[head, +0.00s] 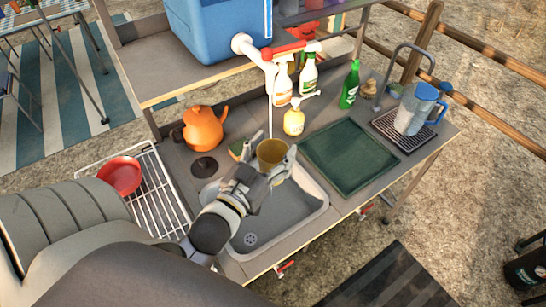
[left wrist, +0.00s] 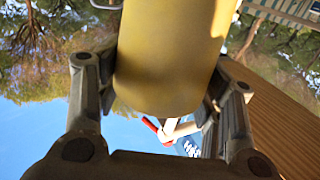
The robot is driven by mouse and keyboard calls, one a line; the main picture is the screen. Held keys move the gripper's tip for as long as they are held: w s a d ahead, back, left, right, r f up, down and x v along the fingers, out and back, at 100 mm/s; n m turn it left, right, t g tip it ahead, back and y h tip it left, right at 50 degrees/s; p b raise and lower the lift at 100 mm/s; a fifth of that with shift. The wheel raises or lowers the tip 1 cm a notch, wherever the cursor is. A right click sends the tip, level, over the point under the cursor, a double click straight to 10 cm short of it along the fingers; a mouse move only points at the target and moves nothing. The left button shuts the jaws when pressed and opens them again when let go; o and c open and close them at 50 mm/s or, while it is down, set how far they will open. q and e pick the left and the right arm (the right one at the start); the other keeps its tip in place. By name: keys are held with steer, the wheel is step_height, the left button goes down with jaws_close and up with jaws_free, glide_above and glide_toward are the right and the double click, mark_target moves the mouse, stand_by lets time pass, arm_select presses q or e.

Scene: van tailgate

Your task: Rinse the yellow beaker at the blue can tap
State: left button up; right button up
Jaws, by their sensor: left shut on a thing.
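The yellow beaker (head: 271,152) is in my left gripper (head: 266,174), above the sink basin (head: 308,218). Its open mouth faces up in the head view. The left wrist view shows the yellow beaker (left wrist: 165,60) close up between the two fingers of my left gripper (left wrist: 162,95). The blue can (head: 222,30) stands on the shelf above, with a white tap (head: 268,66) and a red handle (head: 286,48). A thin white stream runs from the tap down to the beaker's mouth. The beaker's inside bottom is hidden. My right gripper is not in view.
An orange kettle (head: 203,128) stands left of the basin. A soap bottle (head: 294,121), spray bottles and a green bottle (head: 350,85) stand behind. A green mat (head: 348,156) lies right, with a blue-lidded jug (head: 415,112) beyond. A red bowl (head: 120,176) sits on a rack.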

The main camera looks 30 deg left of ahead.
mark_target(265, 145)
arm_select(q)
steer(key=w+a, duration=0.1)
steer(key=w, duration=0.1)
steer(key=w+a+f, duration=0.1)
steer(key=w+a, duration=0.1)
steer(key=shift+w, duration=0.1)
steer(key=shift+w+a+f, duration=0.25)
steer(key=shift+w+a, duration=0.65)
steer(key=shift+w, duration=0.25)
steer(key=shift+d, duration=0.15)
steer(key=shift+w+d, duration=0.35)
steer(key=shift+d, duration=0.05)
steer(key=shift+s+a+p, duration=0.15)
steer(key=shift+a+p, duration=0.05)
steer(key=shift+p, duration=0.15)
steer(key=shift+s+a, duration=0.25)
steer(key=shift+a, duration=0.1)
